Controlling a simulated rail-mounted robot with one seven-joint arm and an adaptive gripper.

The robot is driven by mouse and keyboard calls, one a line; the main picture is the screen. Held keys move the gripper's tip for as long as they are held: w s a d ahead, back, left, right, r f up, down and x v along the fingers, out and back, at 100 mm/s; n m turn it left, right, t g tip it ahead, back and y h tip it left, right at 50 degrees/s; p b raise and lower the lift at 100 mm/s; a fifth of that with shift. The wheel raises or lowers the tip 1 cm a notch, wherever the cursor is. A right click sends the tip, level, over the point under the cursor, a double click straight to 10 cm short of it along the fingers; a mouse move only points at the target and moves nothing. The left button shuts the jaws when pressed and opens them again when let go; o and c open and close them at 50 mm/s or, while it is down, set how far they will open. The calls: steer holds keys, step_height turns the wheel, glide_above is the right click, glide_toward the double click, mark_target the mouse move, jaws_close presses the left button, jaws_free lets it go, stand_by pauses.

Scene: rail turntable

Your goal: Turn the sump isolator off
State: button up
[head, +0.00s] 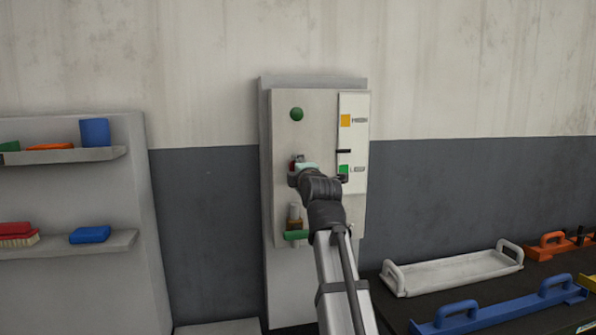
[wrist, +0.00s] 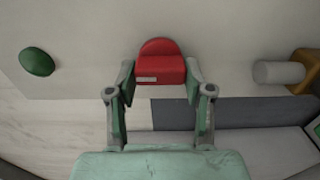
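A red rotary handle (wrist: 160,58) with a small pale label strip sits on the light panel (head: 320,105); I take it to be the sump isolator. In the wrist view my gripper (wrist: 160,82) has one finger on each side of the handle, spread about its width. I cannot tell for certain whether the pads touch it. In the head view my gripper (head: 304,172) is at the panel's middle and hides most of the handle. A sliver of red shows beside it.
A green round knob (head: 296,114) is above, and a brass-and-green valve (head: 295,235) below. A white strip (head: 354,135) with orange and green squares is at right. A shelf unit (head: 70,155) stands left; a dark table (head: 480,290) with trays and handled bars stands right.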

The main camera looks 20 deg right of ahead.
steer(key=shift+o, duration=1.4)
steer(key=shift+s, duration=0.1)
steer(key=v, duration=1.1)
steer(key=shift+s, duration=0.35)
steer(key=shift+a, duration=0.1)
